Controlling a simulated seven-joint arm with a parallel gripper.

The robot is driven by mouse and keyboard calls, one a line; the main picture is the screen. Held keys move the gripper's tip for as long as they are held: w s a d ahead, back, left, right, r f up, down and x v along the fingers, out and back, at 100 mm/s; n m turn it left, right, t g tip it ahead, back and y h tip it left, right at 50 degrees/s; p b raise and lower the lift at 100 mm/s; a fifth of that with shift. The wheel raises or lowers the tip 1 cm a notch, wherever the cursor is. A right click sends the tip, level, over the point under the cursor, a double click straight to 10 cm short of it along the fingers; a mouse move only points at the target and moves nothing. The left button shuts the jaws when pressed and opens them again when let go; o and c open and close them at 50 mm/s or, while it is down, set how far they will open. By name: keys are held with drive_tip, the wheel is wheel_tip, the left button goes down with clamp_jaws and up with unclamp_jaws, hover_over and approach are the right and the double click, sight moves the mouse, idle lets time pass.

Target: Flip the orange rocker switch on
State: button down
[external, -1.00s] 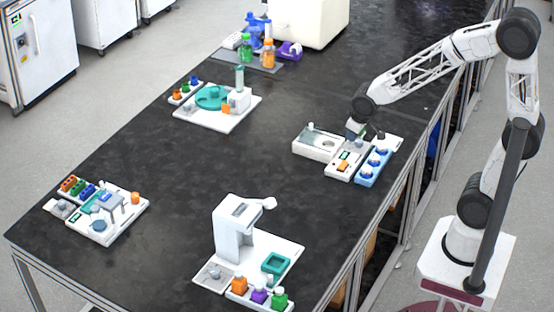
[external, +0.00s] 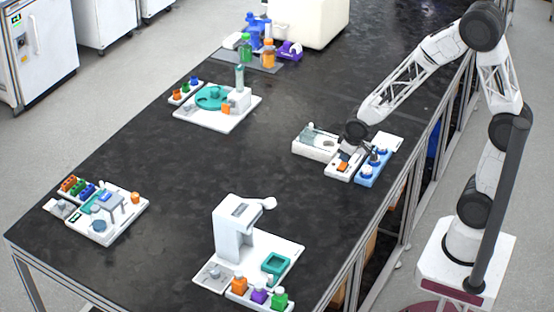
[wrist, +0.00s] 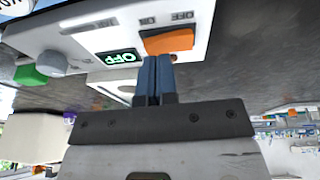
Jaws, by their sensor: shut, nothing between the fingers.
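The orange rocker switch (wrist: 168,41) is on the white panel in the wrist view, with ON and OFF labels printed above it. A small display (wrist: 122,57) beside it reads OFF in green. My gripper (wrist: 157,62) is shut and empty, its blue fingertips at the near edge of the switch; I cannot tell whether they touch it. In the external view, the switch shows as a small orange patch (external: 343,166) on the white control module, just below my wrist. My wrist hides part of the module there.
A grey knob (wrist: 52,63) and a green button (wrist: 30,75) are on the left in the wrist view. A blue rack (external: 364,181) stands right of the module, and a white device (external: 312,150) stands left. Clear black bench (external: 200,165) lies farther left.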

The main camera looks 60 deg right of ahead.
drive_tip(key=shift+f, duration=0.25)
drive_tip(key=shift+d+f, duration=0.3)
drive_tip(key=shift+f, duration=0.05)
drive_tip(key=shift+a, duration=0.2)
drive_tip(key=shift+a+r, duration=0.2)
drive_tip(key=shift+a, duration=0.4)
drive_tip(key=shift+r, duration=0.1)
idle(0.5)
